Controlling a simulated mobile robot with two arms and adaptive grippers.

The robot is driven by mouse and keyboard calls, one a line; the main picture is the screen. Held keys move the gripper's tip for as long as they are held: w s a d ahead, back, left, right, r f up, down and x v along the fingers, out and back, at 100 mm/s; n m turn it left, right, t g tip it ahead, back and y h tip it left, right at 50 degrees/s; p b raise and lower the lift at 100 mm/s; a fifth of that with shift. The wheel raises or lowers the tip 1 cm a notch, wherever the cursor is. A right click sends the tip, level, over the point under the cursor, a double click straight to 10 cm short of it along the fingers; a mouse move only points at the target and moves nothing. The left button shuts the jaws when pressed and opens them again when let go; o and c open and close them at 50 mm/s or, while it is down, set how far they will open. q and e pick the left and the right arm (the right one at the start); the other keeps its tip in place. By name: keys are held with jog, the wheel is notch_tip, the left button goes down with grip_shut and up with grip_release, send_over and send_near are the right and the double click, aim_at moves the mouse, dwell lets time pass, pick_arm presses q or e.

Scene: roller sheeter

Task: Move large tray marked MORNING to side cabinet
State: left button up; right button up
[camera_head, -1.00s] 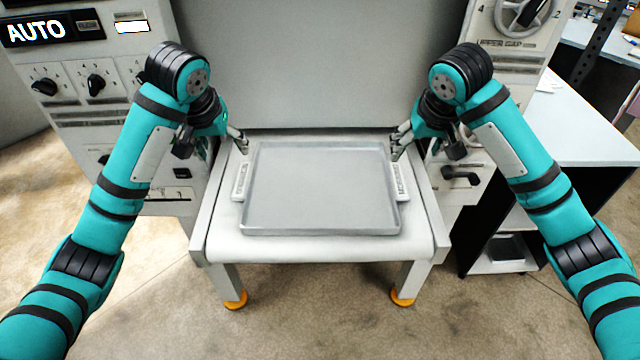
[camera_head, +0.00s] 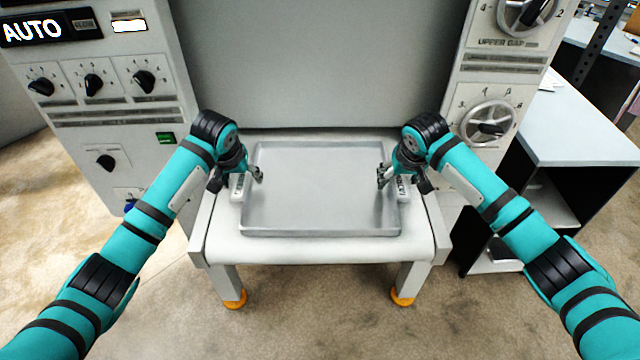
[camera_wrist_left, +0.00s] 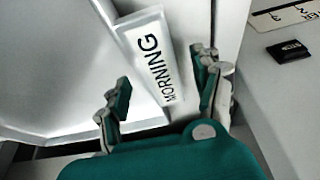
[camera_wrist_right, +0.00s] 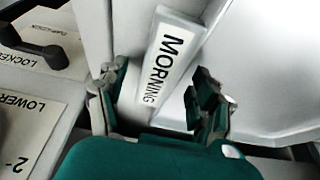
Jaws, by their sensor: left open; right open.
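The large grey tray (camera_head: 320,190) lies flat on the white outfeed table (camera_head: 330,250) in front of the machine. White handle tags reading MORNING sit on its left and right sides. My left gripper (camera_head: 258,175) is open at the tray's left side; the left wrist view shows its fingers either side of the left MORNING tag (camera_wrist_left: 152,62). My right gripper (camera_head: 381,174) is open at the tray's right side; the right wrist view shows its fingers either side of the right MORNING tag (camera_wrist_right: 167,65). Neither grips its tag. The tray looks empty.
A cabinet with a pale blue top (camera_head: 575,130) and open shelves stands to the right, its visible top mostly clear. Machine panels with knobs and dials (camera_head: 92,85) flank the table on both sides. The floor (camera_head: 330,320) in front is clear.

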pick_arm(q)
jog(key=shift+f, duration=0.1)
jog(key=shift+c, duration=0.2)
pick_arm(e)
jog(key=shift+f, duration=0.1)
jog(key=shift+c, duration=0.2)
pick_arm(q)
grip_shut()
pick_arm(e)
grip_shut()
pick_arm(q)
jog(key=shift+w, duration=0.1)
pick_arm(e)
jog(key=shift+w, duration=0.1)
